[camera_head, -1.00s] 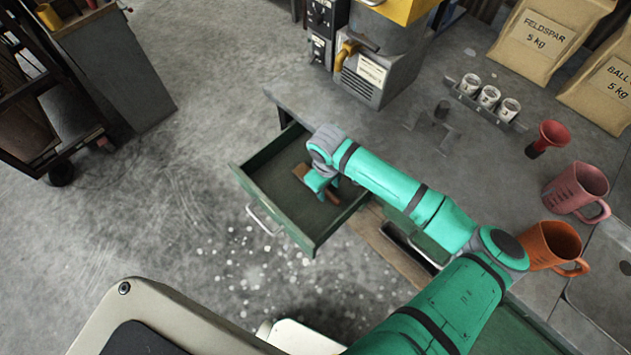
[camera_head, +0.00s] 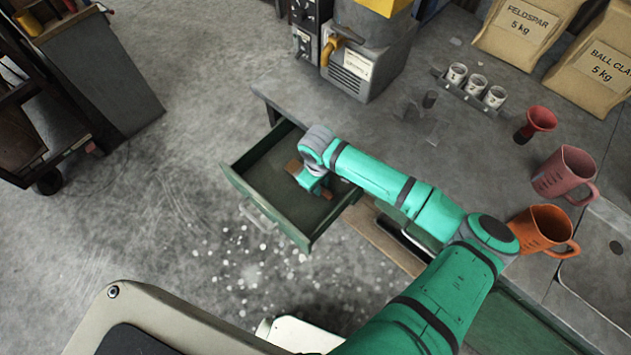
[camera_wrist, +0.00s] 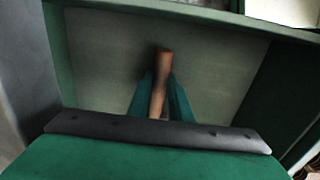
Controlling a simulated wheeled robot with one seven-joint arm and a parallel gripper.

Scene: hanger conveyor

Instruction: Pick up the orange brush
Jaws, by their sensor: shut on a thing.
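The orange brush (camera_head: 293,167) is in the open green drawer (camera_head: 272,216); only its brownish-orange ends show past my gripper in the head view. My gripper (camera_head: 314,182) is down inside the drawer. In the wrist view the brush's reddish-brown handle (camera_wrist: 160,78) stands between the two teal fingers of my gripper (camera_wrist: 160,92), which are shut on it. The lower part of the brush is hidden by my gripper body. I cannot tell whether the brush touches the drawer floor.
The drawer walls stand close around my gripper. A grey machine (camera_head: 368,62) stands behind.

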